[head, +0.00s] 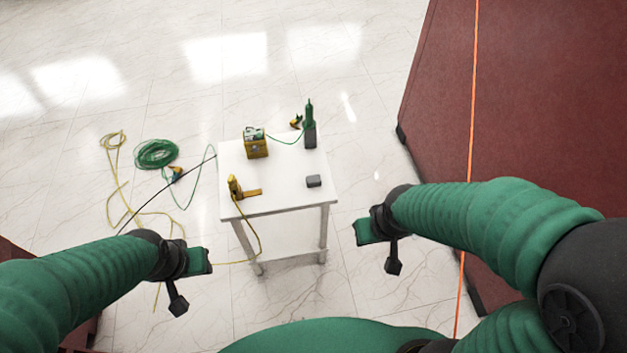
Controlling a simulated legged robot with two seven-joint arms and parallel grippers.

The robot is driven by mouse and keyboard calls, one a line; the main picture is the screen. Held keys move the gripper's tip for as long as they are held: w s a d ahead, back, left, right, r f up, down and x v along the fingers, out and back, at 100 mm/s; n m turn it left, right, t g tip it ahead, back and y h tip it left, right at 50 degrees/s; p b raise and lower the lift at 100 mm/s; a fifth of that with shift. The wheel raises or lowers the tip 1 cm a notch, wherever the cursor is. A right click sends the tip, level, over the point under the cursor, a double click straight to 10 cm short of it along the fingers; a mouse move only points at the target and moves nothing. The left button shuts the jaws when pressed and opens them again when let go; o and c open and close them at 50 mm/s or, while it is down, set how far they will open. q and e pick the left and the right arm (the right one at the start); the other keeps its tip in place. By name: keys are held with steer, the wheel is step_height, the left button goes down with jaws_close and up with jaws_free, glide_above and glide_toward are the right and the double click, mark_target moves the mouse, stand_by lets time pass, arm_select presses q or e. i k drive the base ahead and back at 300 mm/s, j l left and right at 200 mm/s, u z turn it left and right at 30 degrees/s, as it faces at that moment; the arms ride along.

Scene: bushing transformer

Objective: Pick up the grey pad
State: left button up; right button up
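The grey pad (313,181) is a small dark grey block lying on the right part of the white table (280,202), near its front edge. My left gripper (199,261) is at the lower left, left of the table and well apart from the pad. My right gripper (368,232) is to the right of the table, closer to the pad but not touching it. Both gripper ends show as small green blocks on black wrists. The fingers are too small to tell whether they are open or shut, and nothing held is visible.
The table also bears a yellow box device (256,148), a green and grey upright tool (310,128) and a yellow tool (235,187). A green cable coil (156,154) and yellow cables (112,142) lie on the floor at left. A dark red structure (545,110) stands at right, with an orange line before it.

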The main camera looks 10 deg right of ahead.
mark_target(312, 182)
steer(key=z, duration=2.35)
steer(key=u, duration=2)
steer(key=i+l+u, duration=0.3)
steer(key=i+l, duration=0.15)
steer(key=l, duration=0.2)
steer(key=i+l+u, duration=0.15)
steer(key=l, duration=0.25)
steer(key=i+l+u, duration=0.2)
steer(key=l, duration=0.15)
steer(key=i+l+u, duration=0.15)
steer(key=l, duration=0.3)
steer(key=i+l+u, duration=0.15)
steer(key=l, duration=0.25)
steer(key=l+u, duration=0.15)
steer(key=l, duration=0.3)
